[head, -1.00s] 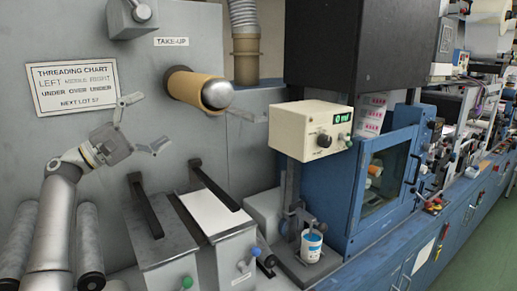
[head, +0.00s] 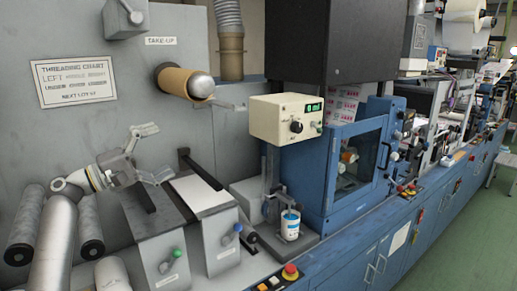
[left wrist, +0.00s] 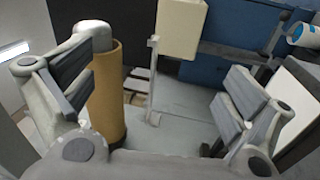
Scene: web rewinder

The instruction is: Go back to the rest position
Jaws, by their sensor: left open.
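My left gripper (head: 152,153) is in the lower left of the head view, in front of the grey machine panel. Its two fingers are spread wide with nothing between them. In the left wrist view, the open fingers (left wrist: 160,95) show at both sides with an empty gap. The tan take-up core (left wrist: 108,95) shows there behind the left finger. In the head view, the take-up core (head: 180,83) sits apart from the gripper, up and to the right. My right gripper is not in view.
A cream control box (head: 275,122) and a blue cabinet (head: 330,180) stand to the right. A white-and-blue cup (head: 290,226) stands below the control box. Grey rollers (head: 88,225) are at lower left.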

